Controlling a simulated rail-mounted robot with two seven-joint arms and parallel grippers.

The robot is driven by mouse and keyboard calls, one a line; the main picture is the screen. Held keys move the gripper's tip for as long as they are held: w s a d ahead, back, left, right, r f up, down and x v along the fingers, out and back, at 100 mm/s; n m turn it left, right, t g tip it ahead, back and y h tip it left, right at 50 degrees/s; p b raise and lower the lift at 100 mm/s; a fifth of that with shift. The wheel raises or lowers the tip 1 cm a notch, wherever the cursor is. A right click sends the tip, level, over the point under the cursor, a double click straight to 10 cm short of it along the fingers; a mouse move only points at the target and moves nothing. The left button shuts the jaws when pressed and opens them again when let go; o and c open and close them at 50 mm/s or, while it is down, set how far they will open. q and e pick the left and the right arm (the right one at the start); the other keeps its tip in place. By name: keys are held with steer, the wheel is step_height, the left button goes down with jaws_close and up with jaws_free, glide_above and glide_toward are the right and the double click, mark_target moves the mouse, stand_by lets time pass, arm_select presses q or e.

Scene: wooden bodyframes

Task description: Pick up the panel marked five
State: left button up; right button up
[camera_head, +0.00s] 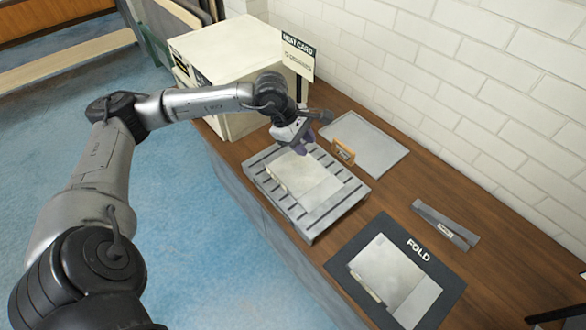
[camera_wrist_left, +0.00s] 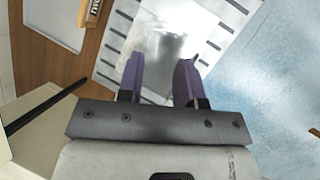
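A pale, shiny flat panel (camera_head: 312,185) lies on a grey slotted rack (camera_head: 345,203); it also shows in the left wrist view (camera_wrist_left: 158,45). A second pale panel (camera_head: 395,270) lies on a dark mat (camera_head: 350,250) marked FOLD. I cannot read a five on either panel. My left gripper (camera_head: 304,145) is over the far end of the rack. In the left wrist view its two purple fingers (camera_wrist_left: 158,72) are apart with nothing between them, and the rack panel is beyond the tips. My right gripper is not in view.
A grey tray (camera_head: 372,146) with an orange labelled block (camera_head: 343,150) at its near side stands by the brick wall. A cream box (camera_head: 235,65) with a NEXT CARD sign (camera_head: 298,54) stands left. A grey bracket (camera_head: 445,223) lies right. Bare wood (camera_head: 400,195) shows between.

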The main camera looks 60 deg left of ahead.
arm_select(q)
steer(key=s+a+f+m+g+y, duration=0.2)
steer(key=s+a+g+y, duration=0.15)
steer(key=s, duration=0.25)
steer(key=m+b, duration=0.1)
glide_above(277, 177)
steer(key=shift+g, duration=0.45)
step_height(277, 177, down, 8)
steer(key=shift+w+r, duration=0.1)
steer(key=shift+f+b, duration=0.55)
steer(key=shift+f, duration=2.35)
steer(key=c, duration=0.6)
jaws_close()
